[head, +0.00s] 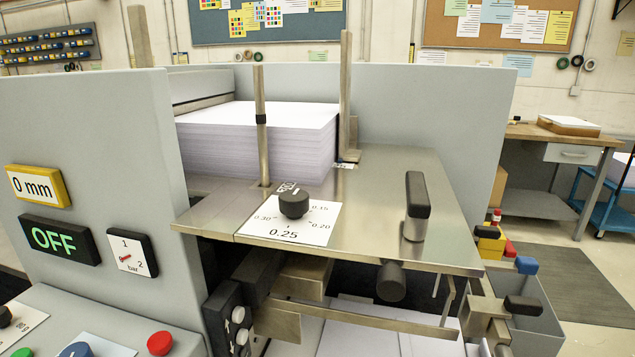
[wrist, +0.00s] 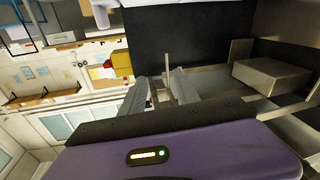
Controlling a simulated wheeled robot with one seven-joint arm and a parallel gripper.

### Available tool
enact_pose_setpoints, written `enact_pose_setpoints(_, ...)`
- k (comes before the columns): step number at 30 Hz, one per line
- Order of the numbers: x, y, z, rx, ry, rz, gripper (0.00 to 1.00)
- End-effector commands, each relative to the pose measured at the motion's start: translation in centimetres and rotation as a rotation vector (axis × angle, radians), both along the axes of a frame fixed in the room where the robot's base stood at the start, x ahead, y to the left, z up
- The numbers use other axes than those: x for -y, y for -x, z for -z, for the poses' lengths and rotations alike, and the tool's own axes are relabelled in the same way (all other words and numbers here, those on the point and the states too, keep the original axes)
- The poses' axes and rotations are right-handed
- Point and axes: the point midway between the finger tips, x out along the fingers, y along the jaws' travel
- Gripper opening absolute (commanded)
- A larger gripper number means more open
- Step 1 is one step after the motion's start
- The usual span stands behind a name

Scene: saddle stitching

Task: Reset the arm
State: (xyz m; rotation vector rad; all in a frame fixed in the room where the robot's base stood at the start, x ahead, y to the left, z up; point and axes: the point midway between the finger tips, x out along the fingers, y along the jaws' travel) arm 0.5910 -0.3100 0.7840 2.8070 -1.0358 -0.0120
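In the wrist view my gripper (wrist: 160,78) shows as two grey fingers rising from a dark bar on a purple housing with a small green light. The fingers stand apart with a narrow gap. I see nothing clasped between them; a thin metal piece shows near the gap, and I cannot tell its distance. A dark panel and a metal block (wrist: 271,76) of the machine are beyond and to the right of the fingers. I cannot make out my gripper in the head view.
In the head view a paper stack (head: 258,145) sits behind a metal plate (head: 370,190) bearing a black dial (head: 293,204) and a black-topped lever (head: 417,200). A control panel (head: 100,180) reads OFF and 0 mm. Open floor (head: 590,275) and a workbench (head: 545,133) lie right.

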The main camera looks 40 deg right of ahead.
Motion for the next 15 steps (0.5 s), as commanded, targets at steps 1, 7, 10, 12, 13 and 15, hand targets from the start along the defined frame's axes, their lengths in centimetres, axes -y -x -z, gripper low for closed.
enact_pose_setpoints(1, -3.1, 0.2, -0.8, -0.012, -0.007, -0.052, 0.38)
enact_pose_setpoints(7, -13.4, 1.9, -4.4, -0.051, -0.044, -0.233, 0.38)
enact_pose_setpoints(10, -18.0, 3.3, -6.3, -0.072, -0.076, -0.323, 0.38)
enact_pose_setpoints(12, -20.9, 4.5, -7.8, -0.088, -0.099, -0.386, 0.38)
enact_pose_setpoints(13, -22.0, 5.1, -8.4, -0.095, -0.112, -0.413, 0.38)
enact_pose_setpoints(15, -24.5, 6.4, -9.8, -0.114, -0.142, -0.472, 0.38)
